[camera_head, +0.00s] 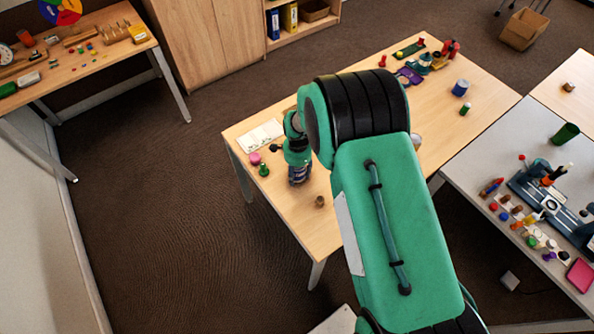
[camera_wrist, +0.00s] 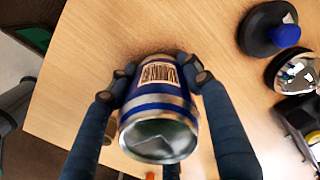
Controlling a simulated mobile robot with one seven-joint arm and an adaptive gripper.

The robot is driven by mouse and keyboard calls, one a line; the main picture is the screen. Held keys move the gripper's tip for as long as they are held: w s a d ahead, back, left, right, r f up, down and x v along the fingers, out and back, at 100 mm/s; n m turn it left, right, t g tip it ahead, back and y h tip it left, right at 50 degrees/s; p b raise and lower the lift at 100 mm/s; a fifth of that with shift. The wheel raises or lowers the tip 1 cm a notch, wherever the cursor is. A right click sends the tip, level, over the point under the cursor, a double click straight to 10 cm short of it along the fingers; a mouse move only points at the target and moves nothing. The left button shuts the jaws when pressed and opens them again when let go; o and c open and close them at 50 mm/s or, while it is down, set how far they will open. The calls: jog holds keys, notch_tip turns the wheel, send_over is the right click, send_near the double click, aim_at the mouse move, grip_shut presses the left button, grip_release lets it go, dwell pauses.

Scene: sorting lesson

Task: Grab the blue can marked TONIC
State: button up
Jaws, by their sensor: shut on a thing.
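A blue can with silver rims and a white barcode label (camera_wrist: 158,103) sits between the fingers of my gripper (camera_wrist: 156,78) in the wrist view. The fingers are shut on its sides. No TONIC marking is readable on the side that shows. In the head view my gripper (camera_head: 299,158) is over the near left part of the wooden table (camera_head: 300,225), with the blue can (camera_head: 299,175) below it. I cannot tell whether the can touches the table. Another blue can with a light top (camera_head: 460,88) stands at the table's far right; its marking is too small to read.
A pink object (camera_head: 255,158), a green piece (camera_head: 264,170) and a small brown object (camera_head: 319,201) stand close around my gripper. A white tray or sheet (camera_head: 262,135) lies behind. The wrist view shows a dark round object with a blue knob (camera_wrist: 285,35) at right.

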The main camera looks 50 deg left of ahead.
aim_at(298, 169)
jog(key=shift+r, duration=0.9)
jog(key=shift+s+d+r+p, duration=0.1)
jog(key=shift+d+r+p, duration=0.1)
jog(key=shift+r, duration=0.25)
jog(key=shift+d+r+p, duration=0.1)
jog(key=shift+r+p, duration=0.1)
jog(key=shift+r, duration=0.25)
jog(key=s+d, duration=0.2)
jog(key=d, duration=0.2)
jog(key=s+d+r+p, duration=0.1)
jog(key=s+d, duration=0.1)
jog(key=d, duration=0.3)
jog(key=s+d, duration=0.2)
jog(key=d, duration=0.3)
jog(key=shift+s+r, duration=0.15)
jog(key=shift+s, duration=0.2)
